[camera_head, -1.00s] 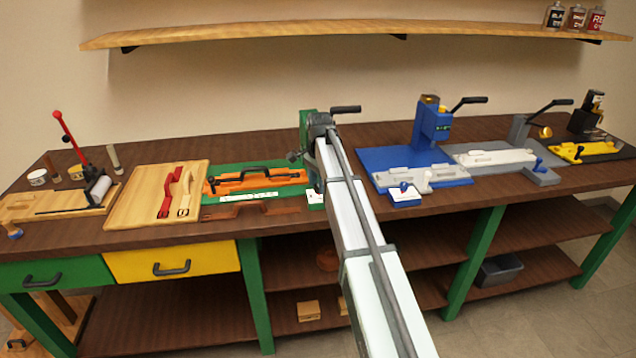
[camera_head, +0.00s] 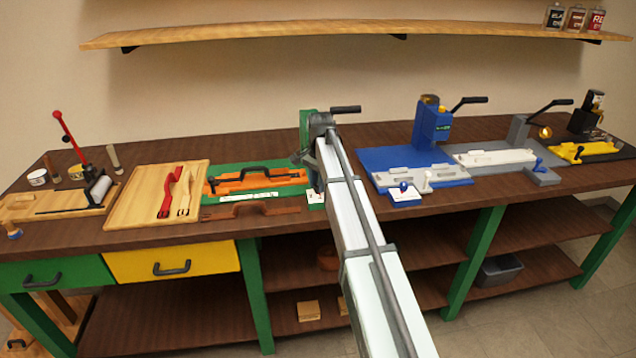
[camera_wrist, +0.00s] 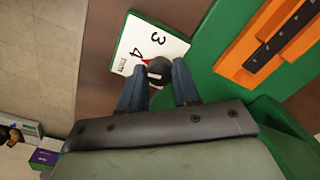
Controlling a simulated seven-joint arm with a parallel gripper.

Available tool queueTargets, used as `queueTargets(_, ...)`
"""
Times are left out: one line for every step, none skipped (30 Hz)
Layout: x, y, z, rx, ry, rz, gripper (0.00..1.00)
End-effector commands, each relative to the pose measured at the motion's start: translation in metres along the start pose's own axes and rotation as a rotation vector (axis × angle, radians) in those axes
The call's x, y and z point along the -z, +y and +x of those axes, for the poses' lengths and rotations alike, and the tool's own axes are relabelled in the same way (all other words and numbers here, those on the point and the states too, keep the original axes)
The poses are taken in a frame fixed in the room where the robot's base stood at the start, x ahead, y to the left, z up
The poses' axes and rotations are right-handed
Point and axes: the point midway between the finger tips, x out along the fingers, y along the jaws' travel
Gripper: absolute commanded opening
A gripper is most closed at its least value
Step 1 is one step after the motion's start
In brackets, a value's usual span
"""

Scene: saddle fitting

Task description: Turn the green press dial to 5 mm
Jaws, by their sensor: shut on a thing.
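The green press (camera_head: 307,125) stands mid-bench behind my arm. Its white dial plate (camera_wrist: 172,40), edged in green, shows the numbers 3 and 4 and the letters mm in the wrist view. A sliver of the plate (camera_head: 315,200) also shows in the head view. My gripper (camera_wrist: 158,76) is shut on the black dial knob (camera_wrist: 156,66), one finger on each side. A small red pointer mark shows at the knob's edge, on the side of the 4. Its exact reading is hard to tell, and the rest of the scale is hidden by the gripper.
An orange fixture (camera_head: 260,183) on the press's green base lies left of my arm, with a brown strap (camera_head: 250,210) in front. A blue press (camera_head: 433,125) and a grey press (camera_head: 519,130) stand to the right. A wooden board (camera_head: 135,205) lies further left.

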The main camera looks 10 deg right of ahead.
Motion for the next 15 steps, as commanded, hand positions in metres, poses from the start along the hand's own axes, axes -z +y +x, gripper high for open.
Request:
queueTargets(0.0002, -0.0001, -0.0001, 0.001, -0.001, -0.038, 0.01)
queueTargets(0.0003, -0.0001, -0.0001, 0.001, -0.002, -0.064, 0.01)
queueTargets(0.0004, -0.0001, -0.0001, 0.001, -0.003, -0.100, 0.01)
queueTargets(0.0005, -0.0001, -0.0001, 0.001, -0.004, -0.128, 0.01)
queueTargets(0.0005, 0.0000, -0.0001, 0.001, -0.005, -0.157, 0.01)
queueTargets(0.0005, 0.0000, -0.0001, 0.001, -0.006, -0.195, 0.01)
queueTargets(0.0006, 0.0000, -0.0001, 0.001, -0.007, -0.224, 0.01)
queueTargets(0.0007, 0.0000, -0.0001, 0.001, -0.008, -0.252, 0.01)
queueTargets(0.0007, 0.0001, -0.0001, 0.001, -0.009, -0.291, 0.01)
queueTargets(0.0007, 0.0001, -0.0001, 0.001, -0.010, -0.319, 0.01)
queueTargets(0.0008, 0.0002, -0.0001, 0.000, -0.010, -0.347, 0.01)
queueTargets(0.0009, 0.0002, -0.0001, 0.000, -0.011, -0.385, 0.01)
queueTargets(0.0009, 0.0002, -0.0001, 0.000, -0.012, -0.413, 0.01)
queueTargets(0.0010, 0.0002, -0.0001, 0.000, -0.013, -0.440, 0.01)
queueTargets(0.0010, 0.0003, -0.0001, 0.000, -0.014, -0.477, 0.01)
